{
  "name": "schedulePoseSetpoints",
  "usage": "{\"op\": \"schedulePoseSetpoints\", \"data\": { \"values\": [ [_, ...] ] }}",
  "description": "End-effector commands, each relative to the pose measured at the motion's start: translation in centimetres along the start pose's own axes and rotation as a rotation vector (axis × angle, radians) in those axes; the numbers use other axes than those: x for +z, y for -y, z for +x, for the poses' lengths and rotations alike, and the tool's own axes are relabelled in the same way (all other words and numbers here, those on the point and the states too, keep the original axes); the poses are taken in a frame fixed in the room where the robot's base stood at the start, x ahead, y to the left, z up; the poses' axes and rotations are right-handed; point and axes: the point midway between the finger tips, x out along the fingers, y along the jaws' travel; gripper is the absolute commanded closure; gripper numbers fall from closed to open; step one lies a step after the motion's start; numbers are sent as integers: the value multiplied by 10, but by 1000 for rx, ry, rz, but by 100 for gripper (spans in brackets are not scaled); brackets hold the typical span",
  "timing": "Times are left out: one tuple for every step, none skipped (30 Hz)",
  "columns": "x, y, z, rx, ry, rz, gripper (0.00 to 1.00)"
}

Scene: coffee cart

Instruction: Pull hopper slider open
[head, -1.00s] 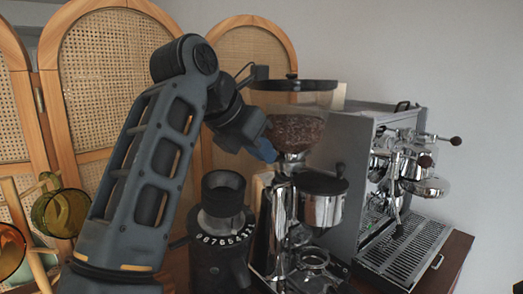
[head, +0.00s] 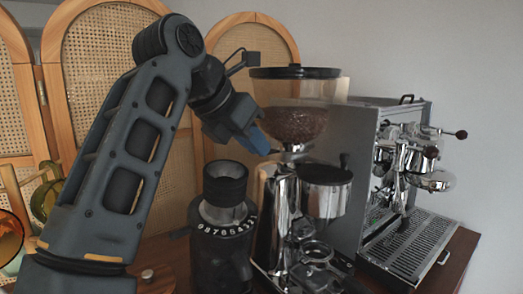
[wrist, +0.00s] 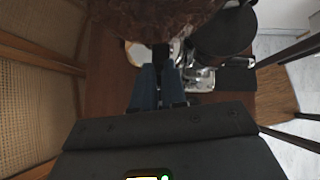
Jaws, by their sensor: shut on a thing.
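The coffee grinder (head: 335,200) has a clear hopper (head: 296,90) with dark beans, which narrows to a neck above the chrome body. My gripper (head: 268,150) is left of that neck, at about its height, with blue fingers pointing toward it. In the wrist view my gripper (wrist: 161,68) is shut on a small dark tab, which I take to be the hopper slider (wrist: 162,54), just below the beans. The slider cannot be made out clearly in the head view. How far it is out cannot be told.
A black grinder with a numbered dial (head: 225,225) stands below my gripper, close by. The espresso machine (head: 400,185) is to the right. Folding cane screens (head: 100,55) stand behind my arm. Amber and green glassware (head: 12,240) is at the left.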

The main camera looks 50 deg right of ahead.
Motion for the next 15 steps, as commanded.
{"op": "schedulePoseSetpoints", "data": {
  "values": [
    [-3, -1, -2, 2, -2, -2, 100],
    [-3, -1, -2, 2, -2, -2, 100],
    [-2, -1, -3, 1, -2, -3, 100],
    [-2, -1, -3, 1, -2, -3, 100],
    [-2, -1, -3, 1, -2, -3, 100],
    [-2, -1, -3, 1, -2, -4, 100],
    [-2, -1, -3, 2, -3, -4, 100],
    [-3, -1, -3, 2, -3, -4, 100],
    [-3, -1, -3, 2, -3, -4, 86],
    [-3, -1, -3, 2, -3, -4, 83],
    [-3, -1, -3, 2, -3, -4, 81],
    [-2, -1, -3, 2, -3, -4, 77],
    [-2, -1, -3, 1, -3, -4, 74],
    [-2, -1, -3, 1, -3, -3, 71],
    [-2, -1, -3, 1, -3, -3, 67]
  ]
}}
